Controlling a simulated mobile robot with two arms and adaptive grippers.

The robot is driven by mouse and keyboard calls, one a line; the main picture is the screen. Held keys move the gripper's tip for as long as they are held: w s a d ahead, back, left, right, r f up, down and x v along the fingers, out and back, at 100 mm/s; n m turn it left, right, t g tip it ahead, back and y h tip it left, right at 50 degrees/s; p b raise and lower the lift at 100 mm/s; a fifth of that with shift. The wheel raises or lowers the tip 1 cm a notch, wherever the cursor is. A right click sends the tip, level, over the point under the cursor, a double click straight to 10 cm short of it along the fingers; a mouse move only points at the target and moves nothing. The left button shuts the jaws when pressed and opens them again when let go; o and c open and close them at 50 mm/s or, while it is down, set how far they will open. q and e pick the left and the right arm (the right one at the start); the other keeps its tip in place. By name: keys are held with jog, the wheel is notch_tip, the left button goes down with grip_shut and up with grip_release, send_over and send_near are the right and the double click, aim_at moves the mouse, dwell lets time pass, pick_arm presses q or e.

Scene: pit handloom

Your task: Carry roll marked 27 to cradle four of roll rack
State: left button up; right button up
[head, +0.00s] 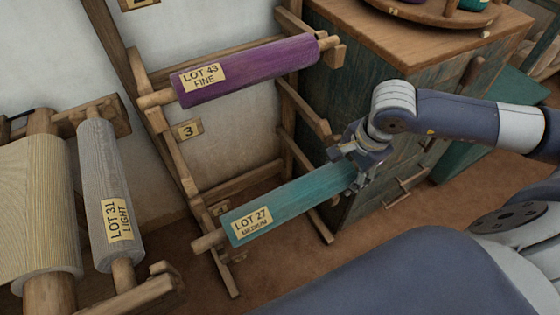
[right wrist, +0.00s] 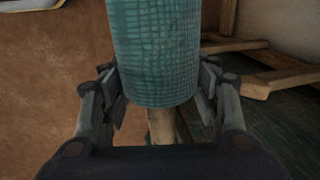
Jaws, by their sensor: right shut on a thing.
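The teal roll marked LOT 27 MEDIUM (head: 295,197) is held out in front of the lower part of the wooden roll rack (head: 168,135). My right gripper (head: 358,168) is shut on its right end. In the right wrist view the fingers (right wrist: 158,95) sit either side of the teal cloth (right wrist: 153,45), and the wooden core (right wrist: 163,126) shows between them. The roll's bare left core end (head: 207,241) reaches near the rack's left post. A small plate (head: 221,209), partly hidden by the roll, marks the low cradle; its number is hard to read. My left gripper is not in view.
A purple roll marked LOT 43 FINE (head: 245,70) rests on the rack above the plate marked 3 (head: 188,130). A grey roll marked LOT 31 LIGHT (head: 106,190) is at the left. A green cabinet (head: 350,100) stands close to the rack's right side.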

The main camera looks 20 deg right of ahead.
jog(key=w+f, duration=0.2)
jog(key=w, duration=0.5)
jog(key=w+f, duration=0.3)
jog(key=w, duration=0.5)
jog(key=shift+w+d, duration=0.25)
jog(key=shift+d, duration=0.1)
jog(key=o, duration=1.5)
jog(key=shift+o, duration=0.4)
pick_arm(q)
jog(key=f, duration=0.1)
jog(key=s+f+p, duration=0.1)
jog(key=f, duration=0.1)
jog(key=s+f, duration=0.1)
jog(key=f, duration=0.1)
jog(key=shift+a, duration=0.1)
pick_arm(e)
jog(key=v, duration=1.2)
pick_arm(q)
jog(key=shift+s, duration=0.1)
